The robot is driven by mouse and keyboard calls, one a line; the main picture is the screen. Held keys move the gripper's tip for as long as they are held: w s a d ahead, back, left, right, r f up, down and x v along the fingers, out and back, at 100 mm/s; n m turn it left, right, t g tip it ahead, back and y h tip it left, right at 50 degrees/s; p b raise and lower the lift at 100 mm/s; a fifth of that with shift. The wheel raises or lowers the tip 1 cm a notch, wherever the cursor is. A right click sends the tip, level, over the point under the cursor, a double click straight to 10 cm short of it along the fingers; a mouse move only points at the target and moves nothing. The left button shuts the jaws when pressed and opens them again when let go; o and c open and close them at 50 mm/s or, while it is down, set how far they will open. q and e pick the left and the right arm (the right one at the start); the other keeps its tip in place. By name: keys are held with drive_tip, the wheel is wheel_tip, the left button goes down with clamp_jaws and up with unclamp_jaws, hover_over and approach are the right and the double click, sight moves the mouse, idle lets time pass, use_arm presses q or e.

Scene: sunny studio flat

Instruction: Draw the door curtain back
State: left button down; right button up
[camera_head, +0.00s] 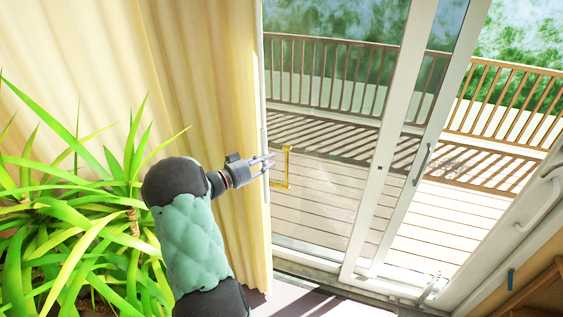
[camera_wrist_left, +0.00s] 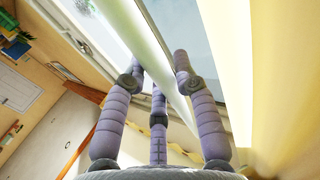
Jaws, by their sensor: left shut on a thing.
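The door curtain (camera_head: 205,60) is cream cloth in deep folds, hanging at the left of the glass door. Its right edge has a pale upright bar (camera_head: 263,130). My left gripper (camera_head: 272,162) is at this edge, about mid-height, pointing right. It is shut on the curtain's edge; the exact spot held is hard to make out. A yellow bracket-shaped handle (camera_head: 287,167) shows just past the fingertips. In the left wrist view, the purple fingers (camera_wrist_left: 158,72) stand around a pale bar, with the curtain (camera_wrist_left: 275,90) at the right. My right gripper is not in view.
A spiky green plant (camera_head: 75,215) stands at the lower left, close to my left arm. The sliding glass door (camera_head: 325,130) has white frames, with a wooden deck and railing (camera_head: 335,70) beyond. A wooden piece (camera_head: 535,290) is at the lower right.

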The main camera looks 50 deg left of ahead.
use_arm(q)
drive_tip(key=shift+s+a+r, duration=0.15)
drive_tip(key=shift+s+a, duration=0.15)
drive_tip(key=shift+a, duration=0.2)
drive_tip(key=c, duration=0.9)
unclamp_jaws()
drive_tip(key=shift+c, duration=0.2)
wheel_tip(320, 180, up, 10)
